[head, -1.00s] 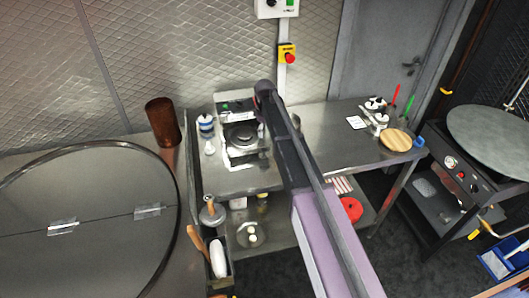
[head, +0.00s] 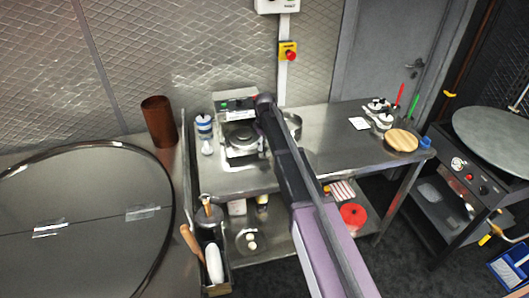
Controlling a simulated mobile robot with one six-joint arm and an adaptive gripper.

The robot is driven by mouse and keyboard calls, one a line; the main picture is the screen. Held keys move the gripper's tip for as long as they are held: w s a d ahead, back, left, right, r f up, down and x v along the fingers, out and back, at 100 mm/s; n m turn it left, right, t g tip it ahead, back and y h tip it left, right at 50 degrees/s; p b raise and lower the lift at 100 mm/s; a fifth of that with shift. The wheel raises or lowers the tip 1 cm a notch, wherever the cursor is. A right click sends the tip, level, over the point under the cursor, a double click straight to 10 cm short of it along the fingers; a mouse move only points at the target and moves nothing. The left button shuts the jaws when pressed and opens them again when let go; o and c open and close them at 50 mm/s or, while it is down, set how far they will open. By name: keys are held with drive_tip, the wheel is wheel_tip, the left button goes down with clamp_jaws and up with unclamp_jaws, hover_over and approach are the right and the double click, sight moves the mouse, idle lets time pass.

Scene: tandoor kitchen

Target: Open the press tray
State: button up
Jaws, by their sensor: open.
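The press (head: 241,139) stands on the steel table against the wall, in the middle of the head view. It has a round dark plate on top and a pale base. A control box with a green light (head: 223,105) is at its back. The tray cannot be told apart from the base at this size. My arm reaches up from the bottom and its far end is beside the press's right side, partly covering it. My gripper's fingers are hidden behind the arm, so any contact with the press cannot be seen.
The steel table (head: 343,150) is mostly bare right of my arm. A wooden board (head: 402,140) and bottles stand at its right end. A blue-white container (head: 204,126) is left of the press. A large round lid (head: 88,190) and a copper cylinder (head: 159,121) are further left.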

drive_tip(key=shift+f+b, duration=0.85)
drive_tip(key=shift+f, duration=0.3)
